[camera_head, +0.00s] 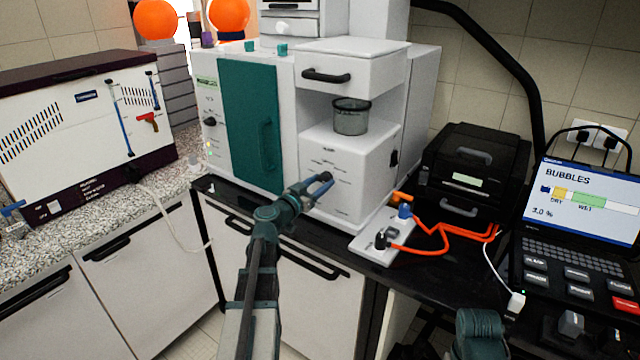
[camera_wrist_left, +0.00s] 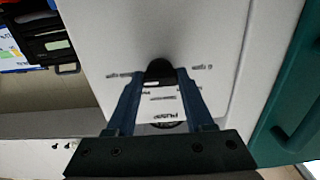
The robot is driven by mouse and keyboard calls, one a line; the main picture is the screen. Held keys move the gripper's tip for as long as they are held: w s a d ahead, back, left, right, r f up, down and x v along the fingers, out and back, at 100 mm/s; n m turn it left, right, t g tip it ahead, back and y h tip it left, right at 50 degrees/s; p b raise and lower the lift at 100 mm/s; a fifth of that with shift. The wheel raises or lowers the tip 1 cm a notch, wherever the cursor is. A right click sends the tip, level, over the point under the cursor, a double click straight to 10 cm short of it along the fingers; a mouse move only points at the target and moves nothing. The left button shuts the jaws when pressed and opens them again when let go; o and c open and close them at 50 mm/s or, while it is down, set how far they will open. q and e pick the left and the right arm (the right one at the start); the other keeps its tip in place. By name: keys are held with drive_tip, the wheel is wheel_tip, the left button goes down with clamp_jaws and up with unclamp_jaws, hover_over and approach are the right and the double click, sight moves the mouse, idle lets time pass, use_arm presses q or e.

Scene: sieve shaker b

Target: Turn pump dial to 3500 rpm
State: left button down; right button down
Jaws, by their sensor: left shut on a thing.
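The pump dial is a black knob (camera_wrist_left: 160,68) on the white front panel (camera_wrist_left: 205,40) of the machine. In the wrist view my left gripper (camera_wrist_left: 160,84) has one blue finger on each side of the knob and is shut on it. A label reading PUMP shows upside down between the fingers. In the head view my left gripper (camera_head: 321,182) reaches the lower front of the white machine (camera_head: 350,195) and mostly hides the dial. The dial's speed marks are too small to read. My right gripper is not in view; only part of that arm shows.
A teal door (camera_head: 250,120) stands left of the panel. A glass beaker (camera_head: 351,117) sits in the recess above. A white power strip (camera_head: 372,250) with orange cables lies at right, near a black case (camera_head: 475,175) and a console screen (camera_head: 590,200) reading BUBBLES 3.0 %.

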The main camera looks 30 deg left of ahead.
use_arm(q)
drive_tip(key=shift+c, duration=1.4)
unclamp_jaws()
drive_tip(key=shift+s, duration=0.1)
drive_tip(key=s+a, duration=0.1)
drive_tip(key=s, duration=1.2)
drive_tip(key=shift+s, duration=0.3)
drive_tip(key=shift+f, duration=0.1)
